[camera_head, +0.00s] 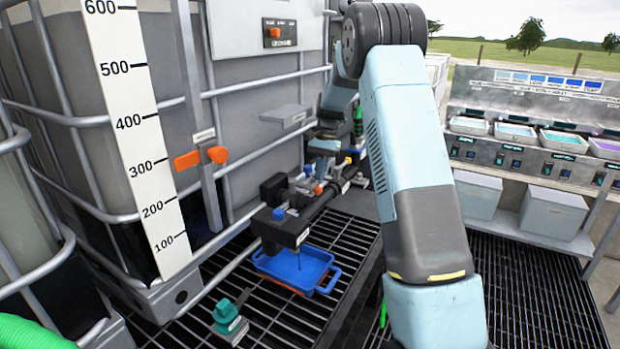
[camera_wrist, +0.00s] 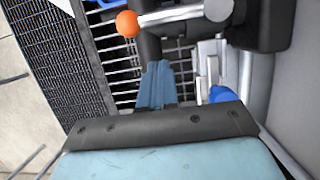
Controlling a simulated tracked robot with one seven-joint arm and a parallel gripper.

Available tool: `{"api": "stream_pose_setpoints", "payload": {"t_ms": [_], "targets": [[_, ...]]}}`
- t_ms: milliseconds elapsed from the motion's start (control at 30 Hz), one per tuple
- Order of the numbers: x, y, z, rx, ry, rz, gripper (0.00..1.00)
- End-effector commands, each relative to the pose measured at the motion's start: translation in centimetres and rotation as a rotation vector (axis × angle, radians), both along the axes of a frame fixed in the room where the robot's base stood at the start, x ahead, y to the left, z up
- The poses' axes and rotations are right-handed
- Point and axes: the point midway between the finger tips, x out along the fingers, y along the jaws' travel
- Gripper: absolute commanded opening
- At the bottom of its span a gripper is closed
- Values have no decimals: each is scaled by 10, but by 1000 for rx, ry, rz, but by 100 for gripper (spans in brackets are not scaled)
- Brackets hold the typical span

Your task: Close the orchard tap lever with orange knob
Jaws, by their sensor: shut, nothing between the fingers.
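In the wrist view an orange knob (camera_wrist: 128,23) sits on the left end of a pale metal lever (camera_wrist: 175,15). The lever runs right to a dark valve body (camera_wrist: 262,22). My gripper (camera_wrist: 157,66) is shut and empty, its blue fingers pointing up the picture, below the lever and slightly right of the knob. I cannot tell whether the fingertips touch the lever or the dark pipe behind. In the head view a small orange knob (camera_head: 318,190) shows by the black manifold pipe (camera_head: 322,200). My arm and wrist reach in beside the tank there, and my fingertips are hard to make out.
A caged tank with a volume scale (camera_head: 135,120) stands left. A blue tray (camera_head: 295,268) lies on the floor grating below the manifold. A blue part (camera_wrist: 222,95) is close right of my fingers. A bench with several trays (camera_head: 515,131) stands right.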

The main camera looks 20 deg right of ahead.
Motion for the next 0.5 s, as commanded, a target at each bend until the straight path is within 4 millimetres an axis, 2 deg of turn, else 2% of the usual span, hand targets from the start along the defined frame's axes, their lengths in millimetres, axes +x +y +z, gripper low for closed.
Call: {"api": "stream_pose_setpoints", "payload": {"t_ms": [200,500], "targets": [[-18,19,-2,0,-3,1,0],[-23,23,-4,0,-3,0,0]]}}
